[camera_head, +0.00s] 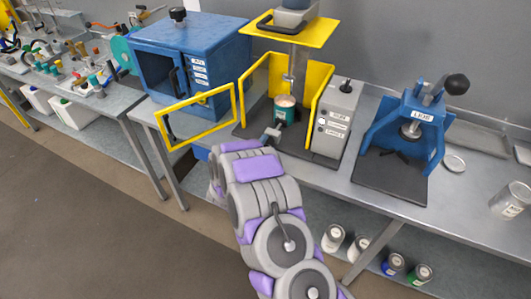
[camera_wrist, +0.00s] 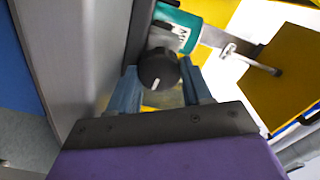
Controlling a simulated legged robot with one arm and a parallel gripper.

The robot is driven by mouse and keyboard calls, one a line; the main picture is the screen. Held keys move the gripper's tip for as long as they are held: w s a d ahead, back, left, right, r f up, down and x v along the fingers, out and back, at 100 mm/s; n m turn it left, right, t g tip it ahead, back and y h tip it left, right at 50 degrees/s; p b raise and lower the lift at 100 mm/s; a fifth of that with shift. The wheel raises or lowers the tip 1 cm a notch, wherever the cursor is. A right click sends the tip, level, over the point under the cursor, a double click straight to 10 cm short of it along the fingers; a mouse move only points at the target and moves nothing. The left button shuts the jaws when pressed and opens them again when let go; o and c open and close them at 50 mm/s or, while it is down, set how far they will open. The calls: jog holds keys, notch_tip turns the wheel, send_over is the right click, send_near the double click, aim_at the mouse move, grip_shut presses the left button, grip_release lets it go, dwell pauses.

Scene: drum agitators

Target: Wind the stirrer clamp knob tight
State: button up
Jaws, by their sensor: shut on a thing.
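The stirrer clamp knob (camera_wrist: 157,70) is a round black knob with a white mark, seen in the wrist view. My gripper (camera_wrist: 160,78) has its two blue-grey fingers on either side of it and is shut on it. In the head view my gripper (camera_head: 273,133) reaches to the front of the yellow-guarded stirrer, low before the teal can (camera_head: 285,114); the knob is hidden there. The can stands upright under the stirrer shaft (camera_head: 295,65). The teal can (camera_wrist: 178,27) also shows just beyond the knob in the wrist view.
A yellow-framed door (camera_head: 200,116) stands open left of my gripper. A grey control box (camera_head: 336,118) stands close on the right. A blue cabinet (camera_head: 190,50) is at the back left, a blue press (camera_head: 410,125) further right. Cans (camera_head: 333,238) stand on the lower shelf.

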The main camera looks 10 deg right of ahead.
jog(key=shift+f+m+b, duration=0.15)
jog(key=shift+m+b, duration=0.9)
jog(key=shift+m, duration=0.1)
jog(key=shift+f+m+b, duration=0.1)
jog(key=shift+m+b, duration=0.95)
jog(key=shift+m, duration=0.1)
jog(key=o, duration=1)
jog(key=shift+s, duration=0.1)
jog(key=shift+o, duration=0.2)
